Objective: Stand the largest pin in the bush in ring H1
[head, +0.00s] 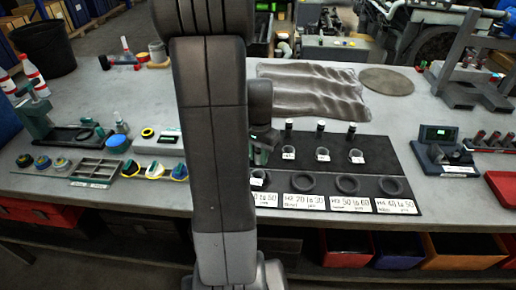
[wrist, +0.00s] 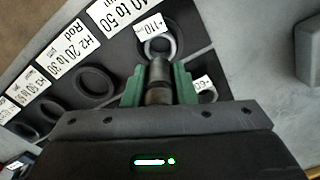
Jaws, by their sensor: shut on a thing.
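My gripper (wrist: 158,90) has green jaws shut on a dark metal pin (wrist: 159,70), seen from above in the wrist view. A bright metal bush (wrist: 163,47) with a white tag lies in the dark ring by the first label, left of H2 in the head view. The pin's far end overlaps the bush's near edge in the wrist view; I cannot tell whether it is above or inside it. In the head view my gripper (head: 263,142) is partly hidden by my arm, which also hides part of the first ring and label. Three other pins (head: 320,128) stand behind the mat's bushes.
The black mat (head: 385,160) holds three more empty rings (head: 347,184) with labels, and tagged bushes (head: 322,154) behind them. A scale-like blue device (head: 445,158) stands to the right. Parts and a grey tray (head: 95,170) lie to the left. A crumpled cloth (head: 310,88) lies behind.

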